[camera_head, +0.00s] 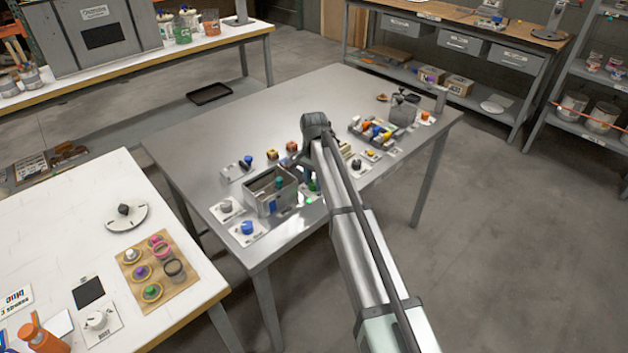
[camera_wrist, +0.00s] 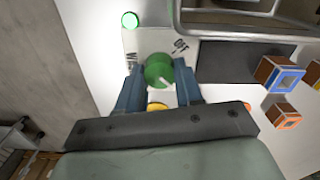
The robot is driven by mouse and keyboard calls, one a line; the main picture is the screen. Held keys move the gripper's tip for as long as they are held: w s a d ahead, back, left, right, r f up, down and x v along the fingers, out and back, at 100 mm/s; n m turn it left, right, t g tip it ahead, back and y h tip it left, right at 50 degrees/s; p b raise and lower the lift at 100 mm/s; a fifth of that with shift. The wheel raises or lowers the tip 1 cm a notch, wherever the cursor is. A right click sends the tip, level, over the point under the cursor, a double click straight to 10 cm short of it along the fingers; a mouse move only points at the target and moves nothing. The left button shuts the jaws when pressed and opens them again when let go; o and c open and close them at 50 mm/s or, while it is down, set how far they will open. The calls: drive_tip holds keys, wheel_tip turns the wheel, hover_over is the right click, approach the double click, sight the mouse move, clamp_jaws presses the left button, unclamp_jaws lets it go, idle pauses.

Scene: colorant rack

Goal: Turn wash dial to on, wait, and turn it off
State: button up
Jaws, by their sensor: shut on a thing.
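The wash dial is a round green knob (camera_wrist: 158,72) with a white pointer line, on a white plate (camera_wrist: 160,42) in the wrist view. "OFF" is printed to its upper right and another label, partly hidden, to its left. A round green light (camera_wrist: 130,20) glows bright above the plate; a green glow (camera_head: 308,200) also shows in the head view. My gripper (camera_wrist: 159,78) has one finger on each side of the knob and is shut on it. In the head view my arm largely hides the dial.
A metal basin (camera_head: 258,199) stands left of the dial, with a grey knob (camera_head: 225,206) and a blue knob (camera_head: 247,227) nearby. Small wooden blocks (camera_wrist: 285,115) lie to the right in the wrist view. The metal table's far left (camera_head: 230,115) is clear.

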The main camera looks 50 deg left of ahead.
drive_tip(key=shift+c, duration=1.4)
drive_tip(key=shift+n, duration=0.3)
drive_tip(key=n, duration=0.3)
drive_tip(key=shift+n, duration=0.4)
drive_tip(key=n, duration=0.4)
drive_tip(key=shift+n, duration=0.3)
drive_tip(key=n, duration=0.4)
drive_tip(key=shift+n, duration=2.5)
